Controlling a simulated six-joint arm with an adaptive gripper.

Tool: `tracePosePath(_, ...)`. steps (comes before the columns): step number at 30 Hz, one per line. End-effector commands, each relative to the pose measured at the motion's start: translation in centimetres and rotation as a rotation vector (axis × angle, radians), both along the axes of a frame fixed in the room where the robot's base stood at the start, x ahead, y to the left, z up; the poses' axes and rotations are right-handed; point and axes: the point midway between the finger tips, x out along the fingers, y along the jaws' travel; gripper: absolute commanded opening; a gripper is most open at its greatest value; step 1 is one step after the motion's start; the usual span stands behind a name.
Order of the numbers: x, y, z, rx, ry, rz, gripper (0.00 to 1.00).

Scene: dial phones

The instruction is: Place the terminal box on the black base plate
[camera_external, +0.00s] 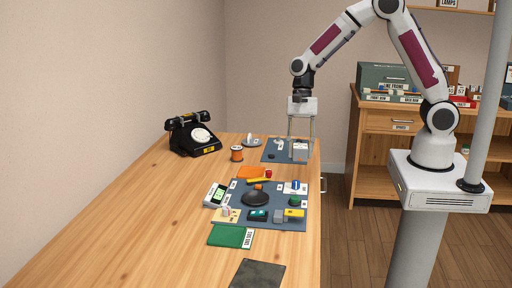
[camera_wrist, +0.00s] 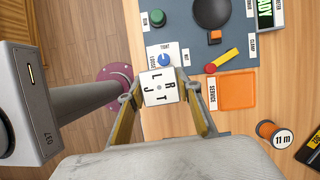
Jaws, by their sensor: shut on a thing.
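The terminal box, a small white box with black letters on top, is between the fingers of my gripper (camera_wrist: 160,98) in the wrist view (camera_wrist: 160,86). In the external view the box (camera_external: 300,153) shows pale grey between the fingertips of my gripper (camera_external: 301,146), over the right side of the far blue-grey mat (camera_external: 271,155). Whether it touches the mat is unclear. A black rounded piece (camera_external: 256,198) lies on the nearer mat, and a dark flat rectangular plate (camera_external: 258,273) lies at the table's front; I cannot tell which is the base plate.
The nearer mat (camera_external: 236,187) holds several small parts. An orange tray (camera_wrist: 238,91) and a red-yellow tool (camera_wrist: 221,61) lie between the mats. A spool (camera_external: 236,154) and a black dial phone (camera_external: 193,134) stand farther left. The table's left front is clear.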

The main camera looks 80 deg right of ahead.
Motion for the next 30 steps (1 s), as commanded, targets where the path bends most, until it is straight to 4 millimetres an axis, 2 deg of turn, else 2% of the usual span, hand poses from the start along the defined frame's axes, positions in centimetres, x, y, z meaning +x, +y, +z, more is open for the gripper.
tracePosePath(17,1.1,12.7,-2.0,0.0,0.001,0.267,0.12)
tracePosePath(30,1.8,24.1,-2.5,0.0,0.0,0.373,0.12)
